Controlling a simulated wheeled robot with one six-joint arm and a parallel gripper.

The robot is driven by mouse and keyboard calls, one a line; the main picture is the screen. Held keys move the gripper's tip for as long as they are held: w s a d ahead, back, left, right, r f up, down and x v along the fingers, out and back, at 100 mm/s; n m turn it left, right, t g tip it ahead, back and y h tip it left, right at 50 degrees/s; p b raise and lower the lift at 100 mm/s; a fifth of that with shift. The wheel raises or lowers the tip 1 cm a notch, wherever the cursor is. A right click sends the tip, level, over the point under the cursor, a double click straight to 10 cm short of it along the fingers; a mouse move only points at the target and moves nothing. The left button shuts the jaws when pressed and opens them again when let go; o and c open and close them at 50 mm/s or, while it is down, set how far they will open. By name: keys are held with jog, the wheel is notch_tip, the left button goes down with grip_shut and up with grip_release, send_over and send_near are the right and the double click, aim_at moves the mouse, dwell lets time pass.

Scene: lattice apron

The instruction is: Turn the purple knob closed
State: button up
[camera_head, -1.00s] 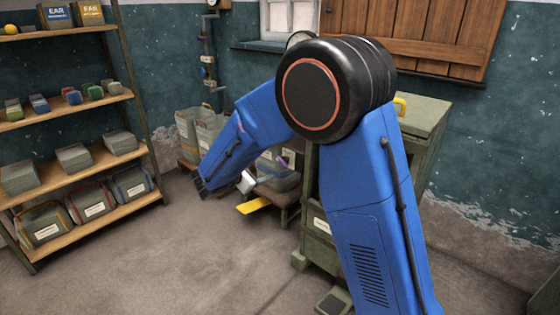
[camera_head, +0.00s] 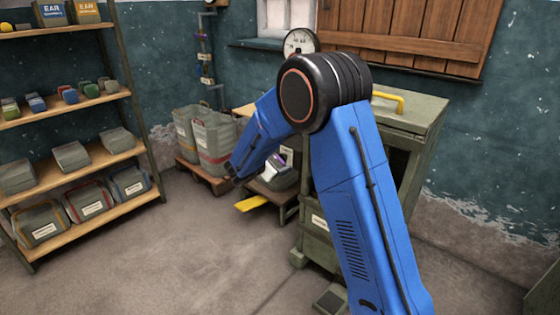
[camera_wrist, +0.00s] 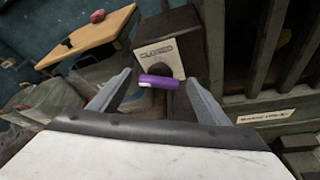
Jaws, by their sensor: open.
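The purple knob (camera_wrist: 158,82) is a short bar with a pale end on its left, lying nearly level across a dark hub. A light plate marked "CLOSED" (camera_wrist: 158,54) is on the dark box right behind it. My gripper (camera_wrist: 165,88) is open in the wrist view, with one grey finger on each side of the knob. I cannot tell whether either finger touches it. In the head view a bit of purple (camera_head: 279,160) shows on the grey device beside the cabinet. My arm hides the gripper's fingers there.
A green cabinet (camera_head: 420,110) with a yellow handle stands right of the device. Grey bins (camera_head: 212,140) stand on a pallet behind my arm. A yellow pedal-like plate (camera_head: 252,203) juts out low in front. A shelf (camera_head: 75,165) stands left. The floor between is clear.

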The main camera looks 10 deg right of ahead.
jog(key=shift+x, duration=1.05)
jog(key=c, duration=1.1)
jog(key=shift+o, duration=0.2)
jog(key=m+t, duration=0.1)
jog(key=m, duration=0.1)
jog(key=m+t, duration=0.1)
jog(key=m, duration=0.1)
jog(key=shift+s+f+m+t+y, duration=0.15)
jog(key=shift+f+m+t+y, duration=0.05)
jog(key=shift+m+t+y, duration=0.2)
jog(key=m+t, duration=0.1)
jog(key=m, duration=0.1)
jog(key=m+t, duration=0.1)
jog(key=m, duration=0.1)
jog(key=shift+m+h, duration=0.3)
